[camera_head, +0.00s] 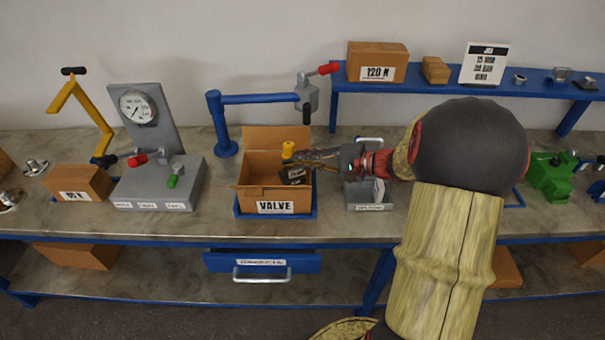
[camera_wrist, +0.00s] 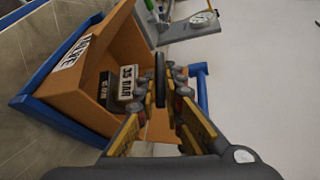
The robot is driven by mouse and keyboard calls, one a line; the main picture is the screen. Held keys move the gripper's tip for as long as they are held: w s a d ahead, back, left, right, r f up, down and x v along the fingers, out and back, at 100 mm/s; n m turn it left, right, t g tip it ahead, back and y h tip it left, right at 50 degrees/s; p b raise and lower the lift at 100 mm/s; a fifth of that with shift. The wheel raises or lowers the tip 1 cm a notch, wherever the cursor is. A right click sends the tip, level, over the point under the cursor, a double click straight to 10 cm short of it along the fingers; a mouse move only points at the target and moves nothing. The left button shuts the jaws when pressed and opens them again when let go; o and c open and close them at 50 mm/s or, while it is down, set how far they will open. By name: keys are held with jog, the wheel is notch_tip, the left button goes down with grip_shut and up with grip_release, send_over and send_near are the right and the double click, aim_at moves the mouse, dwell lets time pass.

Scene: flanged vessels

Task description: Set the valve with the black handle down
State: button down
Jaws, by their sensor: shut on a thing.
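My gripper (camera_head: 308,162) reaches in from the right over the open cardboard box labelled VALVE (camera_head: 244,182). It is shut on the valve with the black handle. In the wrist view the black handle (camera_wrist: 160,80) shows as a dark bar between the fingertips (camera_wrist: 160,98); the rest of this valve is hidden by the fingers or too small to make out. Dark blocks with "25 BAR" labels (camera_wrist: 126,84) show inside the box in the wrist view. One dark labelled block (camera_head: 293,175) shows beside the fingertips in the head view, below a yellow knob (camera_head: 288,148).
The box sits in a blue tray (camera_head: 240,212). A blue pipe post (camera_head: 222,125) with a red-handled fitting (camera_head: 308,92) stands behind it. A grey gauge stand (camera_head: 155,190) is left, a grey holder (camera_head: 370,208) right. Some bare bench lies between stand and tray.

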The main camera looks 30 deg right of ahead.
aim_at(299, 174)
jog(key=shift+f+b, duration=0.6)
jog(key=shift+f, duration=1.6)
jog(key=shift+f+b, duration=0.35)
jog(key=shift+b, duration=0.05)
jog(key=shift+f, duration=0.2)
jog(key=c, duration=1.9)
grip_release()
